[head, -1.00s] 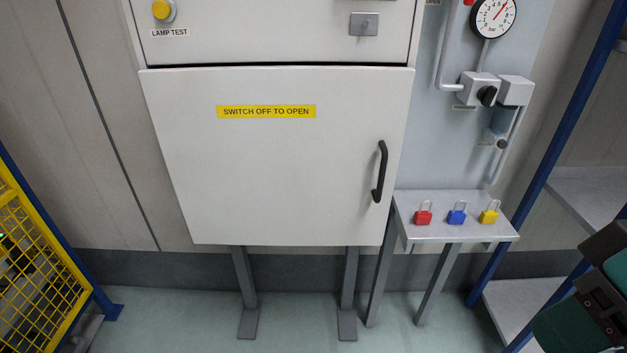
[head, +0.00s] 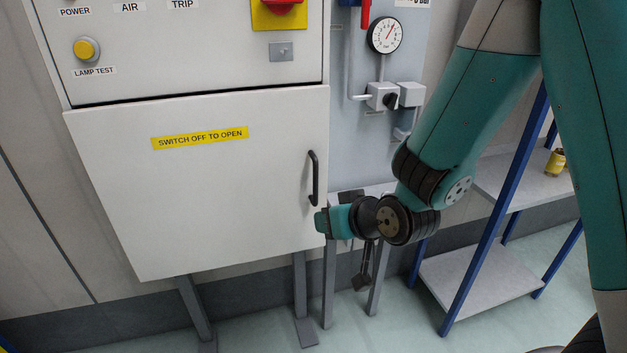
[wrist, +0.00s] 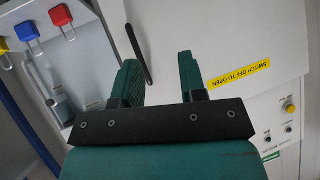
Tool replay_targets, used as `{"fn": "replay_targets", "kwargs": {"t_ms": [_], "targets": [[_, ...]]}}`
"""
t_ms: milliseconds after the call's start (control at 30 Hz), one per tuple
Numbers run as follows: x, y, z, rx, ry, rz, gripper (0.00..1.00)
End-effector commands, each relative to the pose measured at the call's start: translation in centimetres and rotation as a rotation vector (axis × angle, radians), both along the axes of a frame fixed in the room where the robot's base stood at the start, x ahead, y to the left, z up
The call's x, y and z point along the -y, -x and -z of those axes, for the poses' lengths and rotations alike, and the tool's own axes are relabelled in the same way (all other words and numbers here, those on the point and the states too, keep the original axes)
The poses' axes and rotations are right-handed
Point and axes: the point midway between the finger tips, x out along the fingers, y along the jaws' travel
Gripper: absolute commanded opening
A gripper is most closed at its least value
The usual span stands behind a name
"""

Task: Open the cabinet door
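The cabinet door (head: 215,200) is a pale grey panel with a yellow "SWITCH OFF TO OPEN" label (head: 200,138); it looks shut. Its black bar handle (head: 314,178) stands upright near the right edge. The handle also shows in the wrist view (wrist: 138,54), beyond the fingers and in line with the gap between them, nearer the left finger. My gripper (wrist: 158,68) is open and empty, with two green fingers apart. It does not appear to touch the handle. In the head view my arm reaches in from the right, its end just right of and below the handle; the fingers are not clear there.
Above the door is a panel with a red switch on a yellow plate (head: 280,13) and a yellow lamp button (head: 86,49). A blue-framed shelf (head: 490,270) stands right.

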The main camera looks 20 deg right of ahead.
Motion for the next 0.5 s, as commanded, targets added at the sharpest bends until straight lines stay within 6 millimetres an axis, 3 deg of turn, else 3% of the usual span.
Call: {"fn": "replay_targets", "kwargs": {"t_ms": [33, 200, 500], "targets": [[0.9, -0.7, 1.1, 0.058, 0.011, 0.033, 0.38], [3.5, -2.0, 2.7, 0.326, 0.047, 0.096, 0.38], [5.0, -0.4, 3.1, 0.616, 0.062, 0.083, 0.38]]}}
